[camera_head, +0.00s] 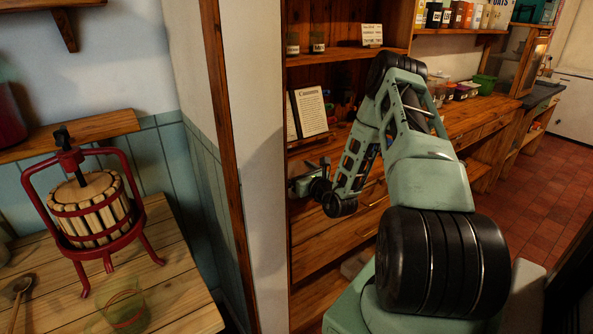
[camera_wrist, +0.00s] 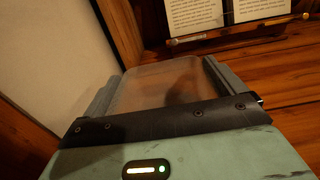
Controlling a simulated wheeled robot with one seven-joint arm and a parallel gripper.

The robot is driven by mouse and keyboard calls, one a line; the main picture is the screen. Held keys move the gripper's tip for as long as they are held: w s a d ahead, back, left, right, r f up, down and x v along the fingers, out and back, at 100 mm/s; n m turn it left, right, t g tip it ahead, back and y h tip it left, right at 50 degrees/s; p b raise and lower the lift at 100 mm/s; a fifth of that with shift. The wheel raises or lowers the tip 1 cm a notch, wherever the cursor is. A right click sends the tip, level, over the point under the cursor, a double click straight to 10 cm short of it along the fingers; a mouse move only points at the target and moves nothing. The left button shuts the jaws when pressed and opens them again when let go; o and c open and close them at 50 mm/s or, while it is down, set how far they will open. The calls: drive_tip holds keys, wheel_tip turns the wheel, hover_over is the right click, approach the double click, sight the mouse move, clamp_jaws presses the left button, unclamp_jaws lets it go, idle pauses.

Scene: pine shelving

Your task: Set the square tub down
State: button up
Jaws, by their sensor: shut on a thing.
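The square tub (camera_wrist: 160,88) shows in the wrist view as a translucent, brownish box between the two fingers of my gripper (camera_wrist: 163,72). The fingers lie along its left and right sides and are shut on it. The dark palm edge hides the tub's near end. In the head view my gripper (camera_head: 303,184) is at the left side of the pine shelving, beside the white wall end and above the drawers. The tub cannot be made out clearly there. Whether its base touches the wood is not clear.
An open book on a stand (camera_head: 309,112) is just beyond my gripper. The wooden counter (camera_head: 478,115) runs right, with small tubs and a green container (camera_head: 484,85) at its back. A white wall (camera_wrist: 62,50) is close on the left. A red fruit press (camera_head: 90,205) stands left.

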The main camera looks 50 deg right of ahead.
drive_tip(key=shift+f, duration=0.1)
drive_tip(key=o, duration=0.6)
drive_tip(key=shift+s, duration=0.15)
drive_tip(key=b+v, duration=0.3)
drive_tip(key=v, duration=0.8)
drive_tip(key=shift+s+a, duration=0.2)
drive_tip(key=shift+s, duration=0.15)
